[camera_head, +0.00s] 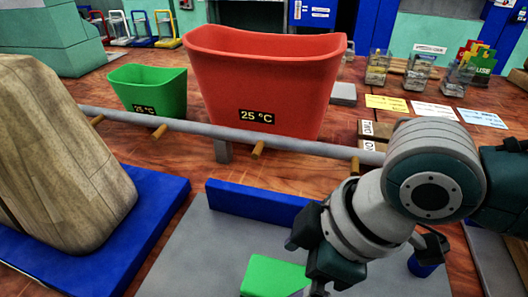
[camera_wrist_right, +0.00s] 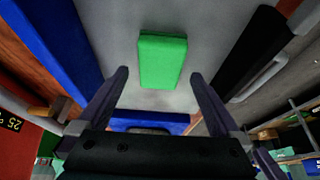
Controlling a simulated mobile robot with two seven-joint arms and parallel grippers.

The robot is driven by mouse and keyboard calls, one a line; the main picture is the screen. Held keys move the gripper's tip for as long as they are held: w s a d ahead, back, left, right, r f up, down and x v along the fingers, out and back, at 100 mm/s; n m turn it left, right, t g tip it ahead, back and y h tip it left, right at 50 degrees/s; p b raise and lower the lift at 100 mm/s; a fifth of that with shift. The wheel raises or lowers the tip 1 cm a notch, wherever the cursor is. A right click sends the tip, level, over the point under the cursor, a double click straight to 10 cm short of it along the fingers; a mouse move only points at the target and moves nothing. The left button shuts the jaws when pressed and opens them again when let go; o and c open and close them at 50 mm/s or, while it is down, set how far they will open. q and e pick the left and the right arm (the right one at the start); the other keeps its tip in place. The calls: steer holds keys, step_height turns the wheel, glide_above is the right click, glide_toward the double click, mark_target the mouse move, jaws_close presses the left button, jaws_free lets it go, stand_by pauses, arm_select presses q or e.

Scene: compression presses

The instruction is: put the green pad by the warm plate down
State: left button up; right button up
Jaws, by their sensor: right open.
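The green pad (camera_head: 272,277) lies on a grey plate (camera_head: 190,255) at the bottom of the head view, partly cut off by the frame edge. In the right wrist view the whole green pad (camera_wrist_right: 162,60) shows on the grey surface, beyond and between my fingertips. My right gripper (camera_wrist_right: 159,76) is open and empty, with its fingers spread on either side of the pad's near end and apart from it. In the head view my right arm hides part of the plate. I cannot tell which surface is the warm plate. My left gripper is not in view.
A blue bar (camera_head: 255,203) borders the plate's far side. A grey rail (camera_head: 215,130) with wooden pegs crosses behind it. A red bin (camera_head: 265,85) and a green bin (camera_head: 148,92) stand beyond, both labelled 25 °C. A large tan block (camera_head: 65,160) is at left.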

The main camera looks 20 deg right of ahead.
steer(key=s+r+m+t+p, duration=0.1)
steer(key=s+r, duration=0.1)
steer(key=r, duration=0.3)
steer(key=s+r+m+p, duration=0.1)
steer(key=s+r, duration=0.2)
steer(key=r, duration=0.1)
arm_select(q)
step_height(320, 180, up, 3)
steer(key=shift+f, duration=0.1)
arm_select(e)
steer(key=s+d+m+h, duration=0.3)
steer(key=s+d+m, duration=0.3)
steer(key=d+m, duration=0.1)
steer(key=shift+s+d+f+h, duration=0.2)
steer(key=shift+d+h, duration=0.1)
steer(key=shift+d, duration=0.25)
steer(key=shift+r, duration=0.1)
